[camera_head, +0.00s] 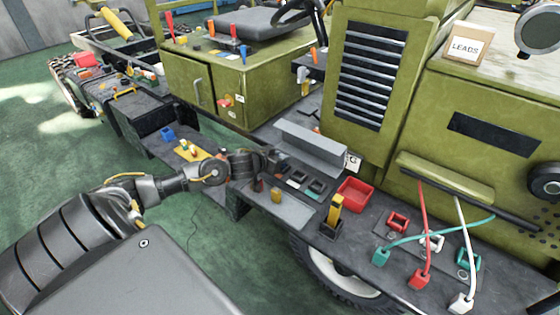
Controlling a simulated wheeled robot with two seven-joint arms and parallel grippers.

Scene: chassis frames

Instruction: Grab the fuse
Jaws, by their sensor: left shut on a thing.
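My left arm comes in from the left, and my left gripper (272,160) is over the dark running-board shelf beside the green vehicle. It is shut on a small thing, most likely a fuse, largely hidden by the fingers. Just in front of it, a small brown piece (258,184) and a yellow piece (277,195) stand on a grey plate (292,212). Dark square sockets (315,188) lie to the right of the gripper, below a grey angled cover (311,146). My right gripper is not in view.
A red tray (355,194) and a yellow upright lever (335,210) stand farther right on the shelf. Beyond them are red, white and green plugs with loose leads (422,235). A yellow plate (193,150) and blue block (167,133) lie left of the gripper.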

